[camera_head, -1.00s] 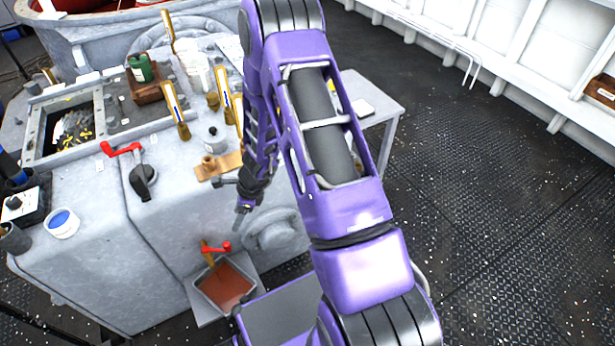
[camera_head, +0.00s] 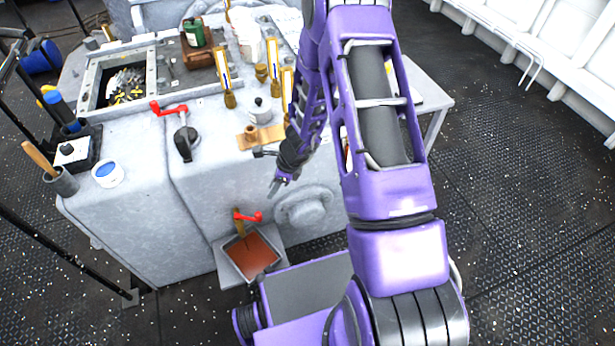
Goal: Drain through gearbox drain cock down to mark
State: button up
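The grey gearbox (camera_head: 205,185) fills the left and middle of the view. Low on its front is the drain cock (camera_head: 239,226), with a red handle (camera_head: 250,217) lying roughly crosswise. Below it stands a square tray (camera_head: 228,262) holding reddish-brown liquid (camera_head: 254,257). A thin dark streak shows under the cock; I cannot tell whether liquid is running. Gauges with brass ends (camera_head: 221,72) (camera_head: 288,88) stand on top; their levels and any mark are too small to read. My gripper (camera_head: 274,190) hangs above and right of the red handle, apart from it. Its finger opening is too small to judge.
A second red crank (camera_head: 168,108) and a black knob (camera_head: 186,143) are on top of the gearbox. A round flange (camera_head: 303,208) bulges right of the cock. A blue-topped white tub (camera_head: 107,174) stands at the left. The dark floor (camera_head: 530,220) at the right is clear.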

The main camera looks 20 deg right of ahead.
aim_at(257, 219)
jog(key=shift+c, duration=1.1)
jog(key=a+f+h, duration=0.1)
jog(key=a+f, duration=0.1)
jog(key=s+a+f+h, duration=0.1)
jog(key=a+f+h, duration=0.1)
jog(key=a+f, duration=0.1)
jog(key=s+a+f+m+h+b, duration=0.1)
jog(key=a+f+h, duration=0.1)
jog(key=a+f, duration=0.1)
jog(key=shift+s+t, duration=0.2)
jog(key=shift+t, duration=0.1)
grip_shut()
jog(key=s+a+m+t+h+b, duration=0.1)
jog(key=s+a+m+t+h, duration=0.1)
jog(key=s+a+t+h, duration=0.4)
jog(key=shift+g+y, duration=0.4)
jog(key=shift+g, duration=0.3)
jog(key=shift+w+r+b+x, duration=0.25)
jog(key=shift+b+x, duration=0.1)
jog(key=shift+x, duration=1.6)
jog(key=shift+w+r+b+x, duration=0.2)
jog(key=shift+w+b+x, duration=0.1)
jog(key=shift+x, duration=1.6)
jog(key=shift+w+r+b+x, duration=0.25)
jog(key=shift+b+x, duration=0.1)
jog(key=shift+x, duration=1.6)
